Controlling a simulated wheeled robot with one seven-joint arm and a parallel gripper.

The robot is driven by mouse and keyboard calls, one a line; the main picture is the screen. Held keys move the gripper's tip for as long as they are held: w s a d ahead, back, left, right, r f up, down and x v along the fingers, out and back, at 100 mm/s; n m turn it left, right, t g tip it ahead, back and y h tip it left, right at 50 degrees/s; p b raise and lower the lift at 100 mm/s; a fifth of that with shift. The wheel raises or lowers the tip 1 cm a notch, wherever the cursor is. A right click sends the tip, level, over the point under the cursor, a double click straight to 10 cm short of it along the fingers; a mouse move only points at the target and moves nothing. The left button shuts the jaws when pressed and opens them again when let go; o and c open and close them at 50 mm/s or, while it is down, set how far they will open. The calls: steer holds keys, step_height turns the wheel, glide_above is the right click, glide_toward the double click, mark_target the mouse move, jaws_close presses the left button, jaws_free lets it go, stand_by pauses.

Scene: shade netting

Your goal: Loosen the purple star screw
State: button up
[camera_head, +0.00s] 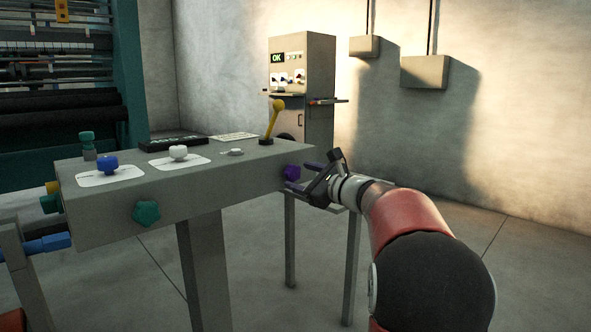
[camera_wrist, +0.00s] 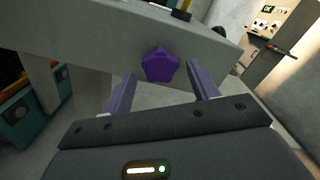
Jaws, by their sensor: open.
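The purple star screw (camera_head: 291,172) sits on the front face of the grey console (camera_head: 180,185), near its right end. It also shows in the wrist view (camera_wrist: 161,65), just ahead of my gripper. My gripper (camera_head: 300,177) is open and empty, with its two purple-grey fingers apart. In the wrist view the gripper (camera_wrist: 162,82) has its fingers to the left and right of the screw, and the screw appears between and slightly beyond the tips. I cannot tell whether either finger touches it.
A teal star knob (camera_head: 146,213) is on the same face, further left. Blue (camera_head: 107,164) and white (camera_head: 178,152) knobs and a yellow lever (camera_head: 272,119) stand on top. A grey cabinet (camera_head: 318,70) is behind. Floor to the right is clear.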

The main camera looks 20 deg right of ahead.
steer(key=shift+w, duration=0.15)
steer(key=shift+x, duration=1.15)
steer(key=shift+c, duration=0.2)
jaws_close()
steer(key=shift+f+n+b, duration=0.2)
steer(key=shift+n+b, duration=0.6)
steer(key=shift+b, duration=0.45)
steer(key=shift+o, duration=0.2)
jaws_free()
steer(key=shift+r+p, duration=0.25)
steer(key=shift+p, duration=0.1)
